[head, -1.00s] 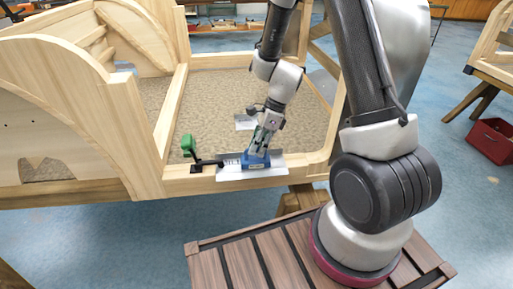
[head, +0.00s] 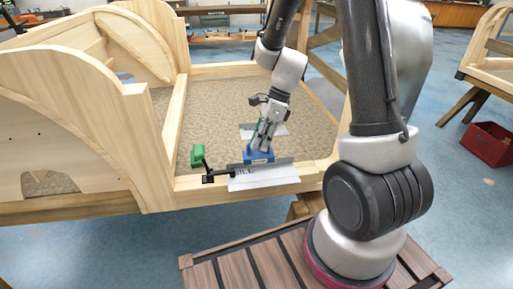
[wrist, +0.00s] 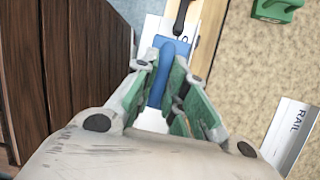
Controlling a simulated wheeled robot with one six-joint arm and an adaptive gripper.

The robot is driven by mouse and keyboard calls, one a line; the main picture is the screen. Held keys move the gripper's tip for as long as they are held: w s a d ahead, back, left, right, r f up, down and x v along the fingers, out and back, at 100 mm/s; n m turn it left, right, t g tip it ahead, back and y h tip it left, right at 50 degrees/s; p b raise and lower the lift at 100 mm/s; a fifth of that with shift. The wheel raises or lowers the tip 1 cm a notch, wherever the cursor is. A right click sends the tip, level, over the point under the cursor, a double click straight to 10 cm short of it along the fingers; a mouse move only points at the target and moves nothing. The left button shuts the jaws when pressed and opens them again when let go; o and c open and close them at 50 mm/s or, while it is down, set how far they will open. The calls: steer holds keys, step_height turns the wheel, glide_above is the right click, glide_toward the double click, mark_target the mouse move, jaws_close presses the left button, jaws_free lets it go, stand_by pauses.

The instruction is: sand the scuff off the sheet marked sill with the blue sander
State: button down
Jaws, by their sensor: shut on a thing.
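My gripper (head: 264,138) is shut on the blue sander (head: 258,156), and its fingers close around the sander's blue handle in the wrist view (wrist: 158,88). The sander is at the back edge of the pale sill sheet (head: 268,180); I cannot tell whether it touches the sheet or is slightly above it. Part of the sheet's lettering shows left of the sander. The sheet lies on the front wooden rail of the bodyframe. No scuff can be made out; the sander and gripper cover part of the sheet.
A second sheet, marked RAIL (wrist: 291,128), lies behind on the tan floor panel (head: 215,115). A red crate (head: 488,144) is far right.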

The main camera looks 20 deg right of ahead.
steer(key=shift+r, duration=0.95)
